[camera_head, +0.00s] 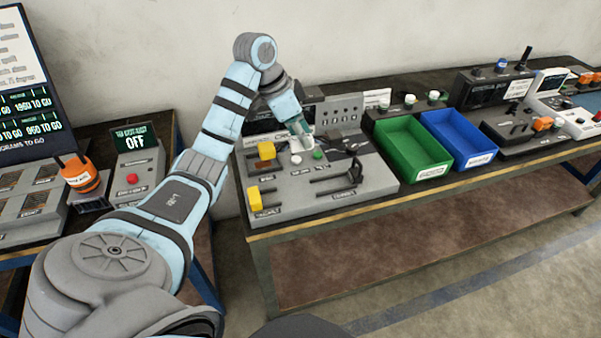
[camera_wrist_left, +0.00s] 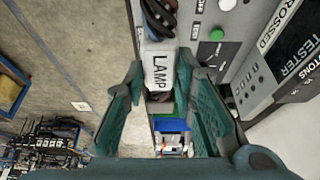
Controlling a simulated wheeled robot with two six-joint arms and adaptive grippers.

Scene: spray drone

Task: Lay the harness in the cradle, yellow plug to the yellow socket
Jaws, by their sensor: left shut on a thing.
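My left gripper (camera_head: 298,130) is over the grey tester board (camera_head: 325,183). In the left wrist view the gripper (camera_wrist_left: 160,75) has its fingers on both sides of a white block marked LAMP (camera_wrist_left: 159,62), shut on it. Dark cables (camera_wrist_left: 158,20) run from the block's far end, so it looks like part of the harness. Two yellow blocks, an upper one (camera_head: 266,152) and a lower one (camera_head: 254,197), stand at the board's left side. I cannot tell which is plug or socket. A black fork-like holder (camera_head: 340,182) stands at the front right, perhaps the cradle. My right gripper is out of view.
A green bin (camera_head: 412,148) and a blue bin (camera_head: 458,138) stand right of the board, both looking empty. A grey box with an OFF display (camera_head: 137,160) and an orange device (camera_head: 82,175) are on the left table. A gap separates the tables.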

